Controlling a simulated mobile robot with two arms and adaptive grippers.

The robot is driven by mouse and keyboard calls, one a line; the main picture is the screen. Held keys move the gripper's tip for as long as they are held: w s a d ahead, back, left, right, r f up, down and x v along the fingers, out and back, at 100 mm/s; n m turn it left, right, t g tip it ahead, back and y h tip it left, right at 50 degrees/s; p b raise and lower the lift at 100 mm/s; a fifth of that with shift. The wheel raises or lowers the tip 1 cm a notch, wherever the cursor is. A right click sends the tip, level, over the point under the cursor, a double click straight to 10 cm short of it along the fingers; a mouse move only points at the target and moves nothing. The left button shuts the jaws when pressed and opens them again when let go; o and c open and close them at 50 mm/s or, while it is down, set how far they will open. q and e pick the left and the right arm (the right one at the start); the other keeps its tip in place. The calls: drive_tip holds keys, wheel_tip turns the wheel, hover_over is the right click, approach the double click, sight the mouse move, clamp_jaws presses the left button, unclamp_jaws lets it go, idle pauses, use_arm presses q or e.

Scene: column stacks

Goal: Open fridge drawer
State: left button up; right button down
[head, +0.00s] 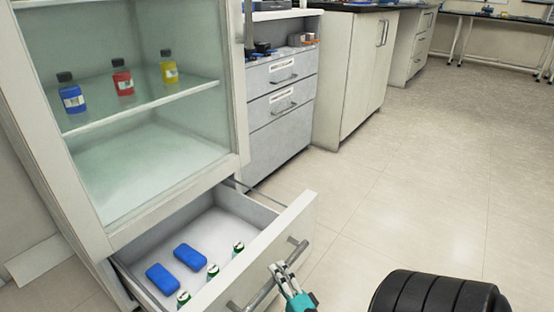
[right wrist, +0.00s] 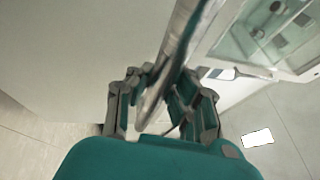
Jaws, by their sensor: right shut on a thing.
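The fridge drawer (head: 262,248) at the bottom of the glass-fronted fridge (head: 50,160) is pulled out, its inside showing. Its metal bar handle (head: 298,252) runs along the front panel. My right gripper (head: 281,270) is at the handle, and its fingers are shut around the bar. In the right wrist view the handle (right wrist: 178,50) passes between the two fingers (right wrist: 160,95). Inside the drawer lie two blue items (head: 188,256) and several small green-and-white containers (head: 238,248). My left gripper is not in view.
Blue, red (head: 122,78) and yellow bottles stand on the fridge shelf (head: 140,105). A grey drawer cabinet (head: 282,125) and a white cabinet (head: 345,75) stand beyond the fridge. The tiled floor (head: 420,170) to the right is clear.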

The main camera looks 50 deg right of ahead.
drive_tip(key=c, duration=1.2)
unclamp_jaws()
drive_tip(key=shift+f, duration=0.1)
drive_tip(key=shift+o, duration=0.2)
drive_tip(key=shift+s, duration=0.1)
drive_tip(key=v, duration=1.2)
drive_tip(key=shift+a, duration=0.1)
